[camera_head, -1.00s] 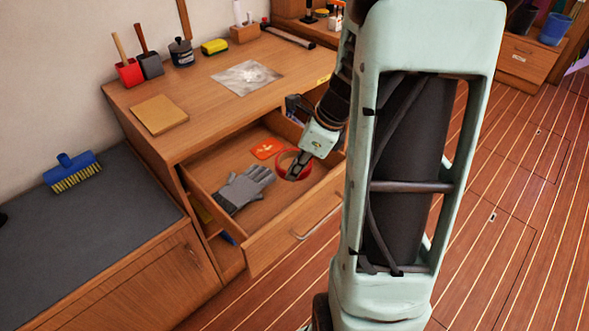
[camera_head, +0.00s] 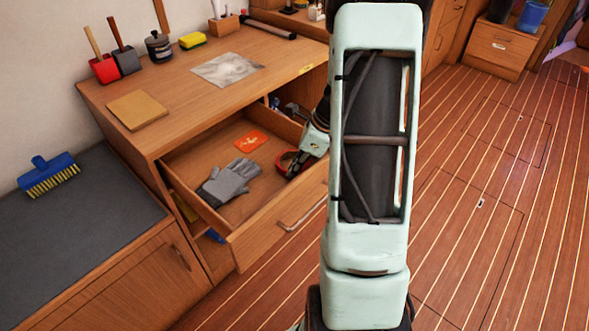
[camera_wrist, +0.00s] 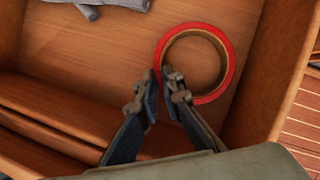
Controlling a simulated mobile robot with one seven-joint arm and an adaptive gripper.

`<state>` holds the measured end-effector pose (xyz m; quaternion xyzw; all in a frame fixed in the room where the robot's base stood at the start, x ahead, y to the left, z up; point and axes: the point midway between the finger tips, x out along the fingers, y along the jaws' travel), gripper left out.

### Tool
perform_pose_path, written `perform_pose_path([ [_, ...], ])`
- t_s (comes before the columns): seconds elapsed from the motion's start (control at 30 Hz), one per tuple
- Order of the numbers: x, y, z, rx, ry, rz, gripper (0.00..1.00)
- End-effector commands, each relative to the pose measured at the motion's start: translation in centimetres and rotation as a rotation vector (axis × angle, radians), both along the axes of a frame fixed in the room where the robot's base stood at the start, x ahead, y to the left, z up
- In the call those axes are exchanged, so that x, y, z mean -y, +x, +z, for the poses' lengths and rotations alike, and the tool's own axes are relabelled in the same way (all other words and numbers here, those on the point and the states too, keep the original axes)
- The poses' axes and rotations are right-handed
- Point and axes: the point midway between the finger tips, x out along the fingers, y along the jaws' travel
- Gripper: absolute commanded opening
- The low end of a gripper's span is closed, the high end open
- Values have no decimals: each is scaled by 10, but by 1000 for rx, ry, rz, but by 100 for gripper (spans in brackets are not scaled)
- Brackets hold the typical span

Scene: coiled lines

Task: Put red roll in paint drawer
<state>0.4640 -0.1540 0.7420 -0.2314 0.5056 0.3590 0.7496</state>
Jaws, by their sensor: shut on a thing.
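The red roll (camera_wrist: 232,62) is a ring of tape with a red outside and a tan inner core. It is inside the open drawer (camera_head: 262,236), near its right end, and also shows in the head view (camera_head: 284,159), partly hidden by my arm. My gripper (camera_wrist: 163,74) is shut on the roll's near-left wall, one finger inside the ring and one outside. In the head view my gripper (camera_head: 292,168) reaches down into the drawer. I cannot tell whether the roll touches the drawer floor.
A grey glove (camera_head: 229,181) and an orange card (camera_head: 251,142) lie in the drawer. The desktop above holds a tan pad (camera_head: 137,109), a stained sheet (camera_head: 227,69) and a yellow sponge (camera_head: 192,41). The drawer floor between glove and roll is clear.

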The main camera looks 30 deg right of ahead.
Motion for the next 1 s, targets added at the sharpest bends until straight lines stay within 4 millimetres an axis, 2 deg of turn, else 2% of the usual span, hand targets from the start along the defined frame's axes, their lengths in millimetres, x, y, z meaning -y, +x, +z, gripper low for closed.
perform_pose_path([
  [0.2,0,0,-2,0,0,0,0],
  [0.23,0,0,-1,0,0,0,10],
  [0.37,0,0,-1,0,0,0,24],
  [0.67,0,0,1,1,-1,0,24],
  [0.77,3,-1,9,1,-1,-1,24],
  [1.0,18,-11,54,4,-3,-3,24],
])
